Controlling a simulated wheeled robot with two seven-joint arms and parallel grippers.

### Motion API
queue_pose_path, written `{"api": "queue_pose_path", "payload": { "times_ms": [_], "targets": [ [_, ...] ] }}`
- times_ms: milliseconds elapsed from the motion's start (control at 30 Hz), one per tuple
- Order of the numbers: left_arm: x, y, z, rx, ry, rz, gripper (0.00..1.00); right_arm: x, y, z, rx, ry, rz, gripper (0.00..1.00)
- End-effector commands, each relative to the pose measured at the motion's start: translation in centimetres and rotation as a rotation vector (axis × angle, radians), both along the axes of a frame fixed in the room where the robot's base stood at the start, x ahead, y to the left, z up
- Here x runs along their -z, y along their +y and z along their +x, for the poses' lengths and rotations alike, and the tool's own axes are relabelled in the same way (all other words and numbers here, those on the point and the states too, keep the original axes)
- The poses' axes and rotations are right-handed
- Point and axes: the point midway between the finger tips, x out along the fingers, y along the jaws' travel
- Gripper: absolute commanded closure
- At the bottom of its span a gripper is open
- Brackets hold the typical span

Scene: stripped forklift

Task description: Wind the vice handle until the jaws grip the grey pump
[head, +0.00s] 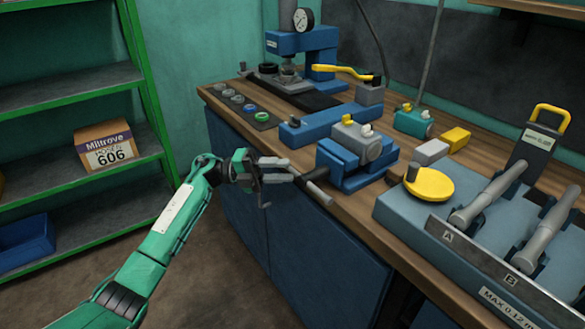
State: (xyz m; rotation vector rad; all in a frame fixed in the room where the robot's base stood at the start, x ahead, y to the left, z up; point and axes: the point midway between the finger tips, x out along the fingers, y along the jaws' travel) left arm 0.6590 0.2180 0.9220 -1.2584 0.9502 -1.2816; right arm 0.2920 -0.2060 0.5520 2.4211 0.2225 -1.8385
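The blue vice (374,180) stands at the front edge of the workbench. The grey pump (352,142), with a yellow and a white cap on top, sits between its jaws; whether the jaws touch it I cannot tell. The vice handle (318,192) is a grey bar slanting down to the right at the vice's front, beyond the bench edge. My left gripper (291,171) is just left of the handle, fingers pointing at it. A gap shows between the fingers and nothing is seen held. My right gripper is out of view.
A teal pump (412,121), a yellow block (456,139) and a white block (430,152) lie behind and right of the vice. A blue press (308,42) stands at the back. A grey-blue fixture (400,212) fills the right. A green shelf (75,90) stands left.

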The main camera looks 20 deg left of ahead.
Motion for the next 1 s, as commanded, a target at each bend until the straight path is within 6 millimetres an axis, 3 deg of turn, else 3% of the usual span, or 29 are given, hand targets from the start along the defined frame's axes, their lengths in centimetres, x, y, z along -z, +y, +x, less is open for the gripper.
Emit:
{"api": "queue_pose_path", "payload": {
  "times_ms": [233,567,767,1000],
  "targets": [
    [-0.5,-2.8,0.3,-0.001,0.000,-0.001,0.66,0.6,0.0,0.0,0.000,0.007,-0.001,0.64],
    [-0.5,-3.1,0.4,-0.002,0.000,0.000,0.66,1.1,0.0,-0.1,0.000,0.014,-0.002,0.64],
    [-0.5,-3.1,0.4,-0.002,0.000,0.000,1.00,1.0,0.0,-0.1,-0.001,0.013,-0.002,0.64],
    [-0.5,-3.1,0.4,-0.002,-0.004,0.006,1.00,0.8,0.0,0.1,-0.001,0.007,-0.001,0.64]
  ]
}}
